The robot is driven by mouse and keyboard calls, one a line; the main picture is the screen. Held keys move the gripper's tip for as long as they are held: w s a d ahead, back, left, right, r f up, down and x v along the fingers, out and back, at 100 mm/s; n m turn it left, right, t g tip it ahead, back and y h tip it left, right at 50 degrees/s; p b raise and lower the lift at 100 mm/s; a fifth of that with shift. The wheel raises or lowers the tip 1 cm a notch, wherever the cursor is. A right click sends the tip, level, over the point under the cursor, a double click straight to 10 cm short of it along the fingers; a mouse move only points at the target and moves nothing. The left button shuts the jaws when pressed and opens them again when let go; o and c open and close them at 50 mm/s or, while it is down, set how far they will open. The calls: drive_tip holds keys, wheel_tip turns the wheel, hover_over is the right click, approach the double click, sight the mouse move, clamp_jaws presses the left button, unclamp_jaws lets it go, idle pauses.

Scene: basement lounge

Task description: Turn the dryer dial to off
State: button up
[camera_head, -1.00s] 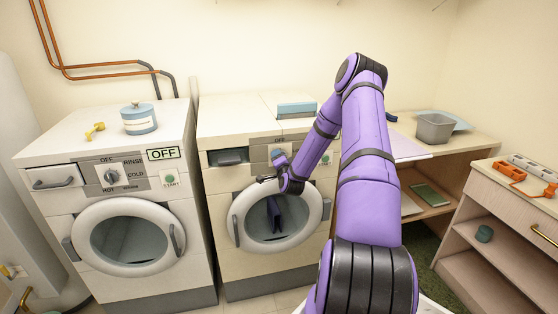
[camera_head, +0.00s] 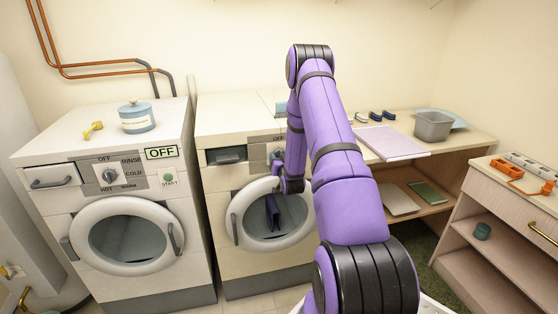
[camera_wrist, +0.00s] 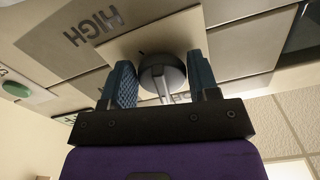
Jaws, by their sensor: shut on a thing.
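The dryer (camera_head: 222,265) is the right-hand white machine, with a grey control panel above its round door. Its dark round dial (camera_wrist: 160,66) has a pale grip bar and sits between the two blue fingers of my gripper (camera_wrist: 162,82). My gripper is shut on the dial, though the finger contact is not clear in the wrist view. The printed word HIGH (camera_wrist: 92,25) lies to the upper left of the dial there. In the head view the dial (camera_head: 277,153) shows only in part beside my arm, which hides much of the panel.
A washer (camera_head: 60,235) with an OFF sign (camera_head: 162,153) stands left of the dryer. A blue-lidded canister (camera_head: 138,120) and a yellow item (camera_head: 92,130) lie on it. A desk with a grey bin (camera_head: 433,127) stands right. The dryer's round door (camera_head: 236,217) is below the panel.

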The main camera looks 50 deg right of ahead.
drive_tip(key=shift+s+d+f+n, duration=0.1)
drive_tip(key=shift+n, duration=1)
drive_tip(key=o, duration=0.9)
drive_tip(key=v, duration=1)
drive_tip(key=shift+s+a, duration=0.25)
drive_tip(key=shift+s, duration=0.05)
